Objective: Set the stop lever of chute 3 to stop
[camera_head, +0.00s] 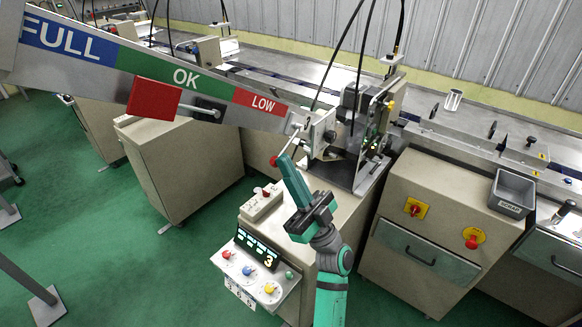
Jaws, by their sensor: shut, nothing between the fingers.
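The chute (215,84) slopes down from the upper left, with blue FULL, green OK and white-on-red LOW bands on its side. A thin lever with a red ball knob (274,161) hangs at its lower end, tilted down and left. No stop marking for the lever is legible.
A red block (154,99) sticks out from the chute's side. The wrapper head (358,130) stands just right of my gripper. A grey bin (511,193) and a red knob switch (473,239) are farther right. Green floor (130,270) is open at lower left.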

